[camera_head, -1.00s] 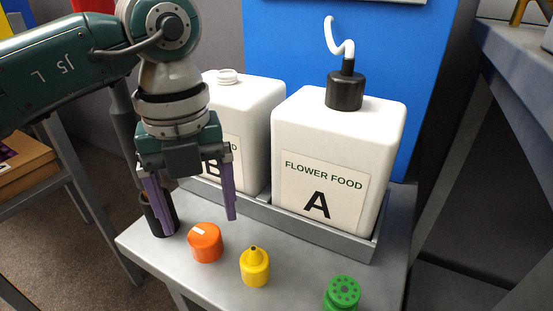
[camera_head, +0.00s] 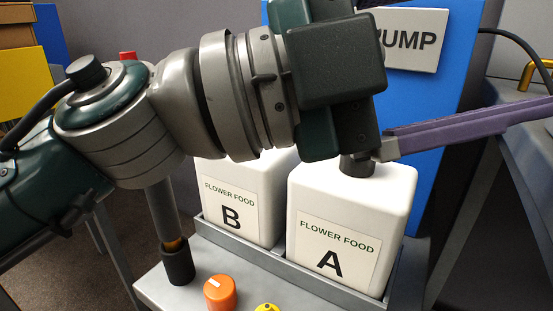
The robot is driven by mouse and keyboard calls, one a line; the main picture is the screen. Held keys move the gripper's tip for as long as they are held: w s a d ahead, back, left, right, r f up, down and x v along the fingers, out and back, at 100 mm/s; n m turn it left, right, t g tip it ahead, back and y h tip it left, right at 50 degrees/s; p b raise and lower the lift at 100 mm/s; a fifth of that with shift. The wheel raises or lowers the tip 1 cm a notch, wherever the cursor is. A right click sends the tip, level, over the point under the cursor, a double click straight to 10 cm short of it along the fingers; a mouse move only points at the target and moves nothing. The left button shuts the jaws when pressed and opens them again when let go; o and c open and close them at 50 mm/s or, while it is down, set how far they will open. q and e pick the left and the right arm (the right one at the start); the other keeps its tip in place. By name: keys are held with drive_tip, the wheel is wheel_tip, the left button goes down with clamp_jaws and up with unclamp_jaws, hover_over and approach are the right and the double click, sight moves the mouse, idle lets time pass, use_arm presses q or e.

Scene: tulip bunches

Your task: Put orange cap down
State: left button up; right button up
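The orange cap (camera_head: 220,292), with a white mark on top, stands on the grey bench top (camera_head: 152,290) near the bottom edge of the head view. Nothing is touching it. My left arm crosses the view from the left. My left gripper (camera_head: 535,113) is at the upper right, far from the cap, its purple finger pointing right in front of the blue board. Only one finger is clearly seen, so its opening is not clear. I see nothing held in it. My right gripper is out of view.
White jugs B (camera_head: 236,205) and A (camera_head: 340,225) stand in a grey tray (camera_head: 270,268) behind the cap. A grey table (camera_head: 528,160) is at right.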

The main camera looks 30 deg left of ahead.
use_arm(q)
drive_tip(key=w+a+r+n+t+y, duration=0.2)
drive_tip(key=w+a+n+t+y, duration=0.2)
drive_tip(key=a+n+t+y, duration=0.75)
drive_tip(key=s+a+f+n+g+y, duration=0.1)
drive_tip(key=a+f+n+g+y, duration=0.3)
drive_tip(key=a+f+n+y, duration=0.55)
drive_tip(key=s+f+n+g+h, duration=0.1)
drive_tip(key=s+f+n+g, duration=0.3)
drive_tip(key=s+f+g, duration=0.65)
drive_tip(key=s+d+f+m+g+h, duration=0.1)
drive_tip(key=s+d+f+g+h, duration=0.1)
drive_tip(key=s+f, duration=0.5)
drive_tip(key=s+g, duration=0.1)
drive_tip(key=s, duration=0.2)
drive_tip(key=shift+d+f, duration=0.3)
drive_tip(key=shift+f, duration=0.05)
